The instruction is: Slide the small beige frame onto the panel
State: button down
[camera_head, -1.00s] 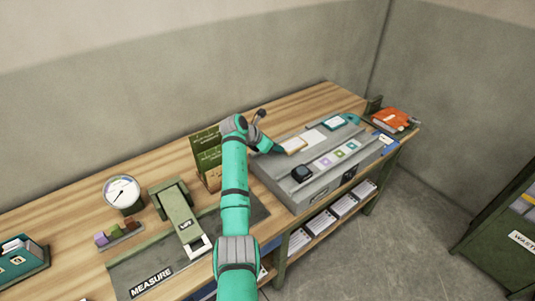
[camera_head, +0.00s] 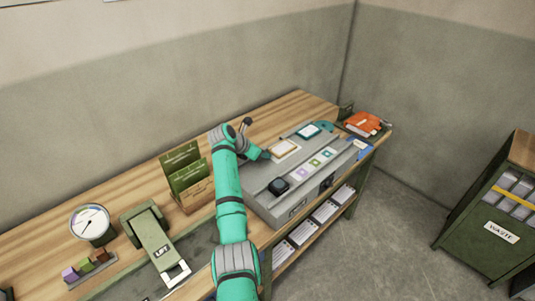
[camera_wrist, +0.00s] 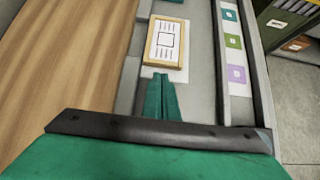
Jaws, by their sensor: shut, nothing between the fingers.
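The small beige frame (camera_wrist: 149,45) lies flat over the white panel (camera_wrist: 181,75) on the sloped grey console. It also shows in the head view (camera_head: 284,148). Printed marks show inside its opening. White panel shows past its lower and right edges, so it sits a little off centre. My gripper (camera_wrist: 161,79) has its green fingers together and empty. The fingertips are just below the frame's near edge in the wrist view; I cannot tell whether they touch it. In the head view my gripper (camera_head: 264,155) is left of the frame.
A teal-framed panel (camera_head: 308,131) lies beyond the beige frame. A row of coloured tiles (camera_head: 313,163) and a black knob (camera_head: 278,186) are on the console's near side. A small lever (camera_head: 246,124) stands behind my wrist. An orange item (camera_head: 362,122) lies at the right.

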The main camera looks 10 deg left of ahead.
jog(key=v, duration=0.7)
jog(key=s+f+v, duration=0.1)
jog(key=v, duration=0.2)
jog(key=shift+a+r, duration=0.1)
jog(key=shift+a, duration=0.15)
jog(key=shift+s+a+r, duration=0.3)
jog(key=shift+s+r, duration=0.1)
